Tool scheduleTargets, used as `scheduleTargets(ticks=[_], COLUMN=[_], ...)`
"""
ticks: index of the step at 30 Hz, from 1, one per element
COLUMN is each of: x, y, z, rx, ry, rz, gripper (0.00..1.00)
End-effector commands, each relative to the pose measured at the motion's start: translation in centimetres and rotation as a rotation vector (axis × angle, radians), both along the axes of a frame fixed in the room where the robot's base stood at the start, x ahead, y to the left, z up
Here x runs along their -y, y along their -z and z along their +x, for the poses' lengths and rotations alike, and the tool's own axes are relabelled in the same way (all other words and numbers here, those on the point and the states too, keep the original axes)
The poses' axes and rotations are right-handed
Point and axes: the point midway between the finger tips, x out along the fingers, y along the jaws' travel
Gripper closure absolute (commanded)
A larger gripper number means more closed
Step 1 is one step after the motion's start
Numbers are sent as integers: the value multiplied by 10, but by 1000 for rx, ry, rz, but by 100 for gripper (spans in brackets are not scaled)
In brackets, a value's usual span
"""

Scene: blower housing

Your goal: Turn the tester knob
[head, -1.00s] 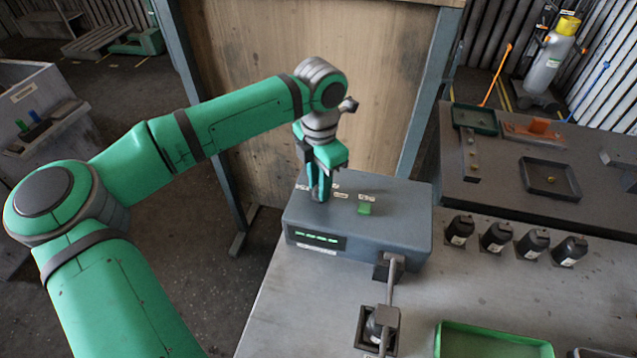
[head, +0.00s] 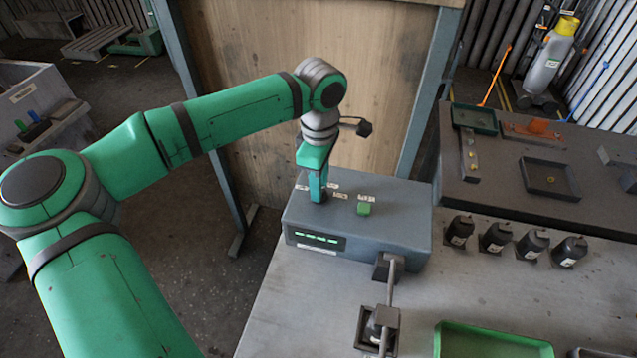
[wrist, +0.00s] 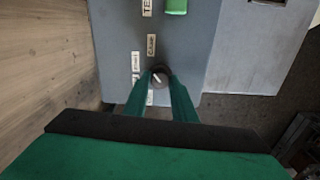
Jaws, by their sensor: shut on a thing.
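The tester (head: 395,215) is a grey-blue box on the bench, with a lit green display on its front and a green button (head: 364,208) on top. My gripper (head: 318,196) points down at the left part of its top. In the wrist view the tester knob (wrist: 159,78) is a dark round knob with a pale pointer line, set among small white labels. My gripper's two green fingers (wrist: 160,88) are shut on the knob, one on each side. In the head view the fingers hide the knob.
A lever fixture (head: 378,325) stands in front of the tester, joined by a grey arm. Several black bottles (head: 497,237) stand to the right. A green tray (head: 492,342) lies at the front edge. A wooden panel (head: 300,90) stands behind the tester.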

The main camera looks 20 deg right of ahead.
Motion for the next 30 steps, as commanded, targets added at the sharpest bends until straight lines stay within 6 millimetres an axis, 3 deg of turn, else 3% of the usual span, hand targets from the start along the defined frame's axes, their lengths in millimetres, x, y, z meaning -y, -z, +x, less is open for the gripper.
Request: scheduleTargets(ticks=[13,30], x=[2,2], y=[-2,-2], z=[1,1], rx=[6,5], ry=[268,324], rz=[-5,-4], gripper=[98,98])
